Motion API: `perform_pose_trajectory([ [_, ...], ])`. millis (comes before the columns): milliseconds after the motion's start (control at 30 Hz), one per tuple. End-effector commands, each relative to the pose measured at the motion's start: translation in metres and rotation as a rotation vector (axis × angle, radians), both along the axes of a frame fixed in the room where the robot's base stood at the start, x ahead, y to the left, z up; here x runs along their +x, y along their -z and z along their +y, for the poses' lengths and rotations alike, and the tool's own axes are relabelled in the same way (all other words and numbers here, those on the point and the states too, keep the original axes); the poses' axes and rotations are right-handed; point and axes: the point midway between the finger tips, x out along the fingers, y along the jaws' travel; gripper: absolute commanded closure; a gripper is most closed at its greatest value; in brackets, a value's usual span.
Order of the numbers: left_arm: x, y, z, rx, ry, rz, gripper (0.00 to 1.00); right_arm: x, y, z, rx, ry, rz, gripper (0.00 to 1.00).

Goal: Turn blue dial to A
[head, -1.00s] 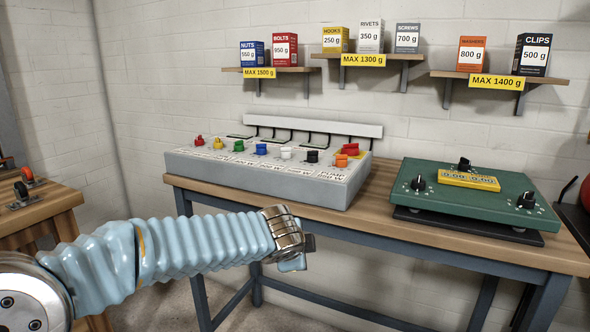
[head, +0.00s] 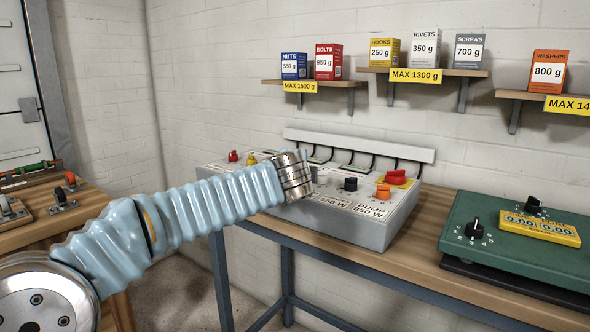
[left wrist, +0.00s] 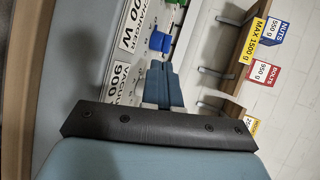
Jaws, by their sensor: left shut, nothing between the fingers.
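The blue dial (left wrist: 159,41) shows in the left wrist view just beyond the tips of my left gripper (left wrist: 163,65). The two blue fingers are shut together with nothing between them. I cannot tell whether the tips touch the dial. In the head view my left arm reaches over the grey control panel (head: 390,222), and its wrist hides the blue dial and the fingertips. My right gripper is not in view.
A red dial (head: 233,156), a yellow dial (head: 251,161), a black dial (head: 350,184) and an orange dial (head: 383,191) stand on the same panel. A green dial (left wrist: 177,2) is close beyond the blue one. A green box (head: 515,248) sits to the right.

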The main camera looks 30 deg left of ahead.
Motion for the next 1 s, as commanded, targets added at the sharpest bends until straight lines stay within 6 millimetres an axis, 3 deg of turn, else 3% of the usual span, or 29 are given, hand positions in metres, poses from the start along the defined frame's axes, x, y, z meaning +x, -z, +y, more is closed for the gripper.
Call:
perform_pose_trajectory([
  [100,0.02,0.0,0.01,0.001,-0.003,0.002,1.0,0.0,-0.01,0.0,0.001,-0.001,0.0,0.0],
  [300,0.04,0.002,0.019,0.0,-0.001,0.001,1.0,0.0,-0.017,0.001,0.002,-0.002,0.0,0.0],
  [1000,0.048,0.005,0.022,0.0,-0.039,0.0,1.0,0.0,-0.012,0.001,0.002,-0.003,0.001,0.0],
])
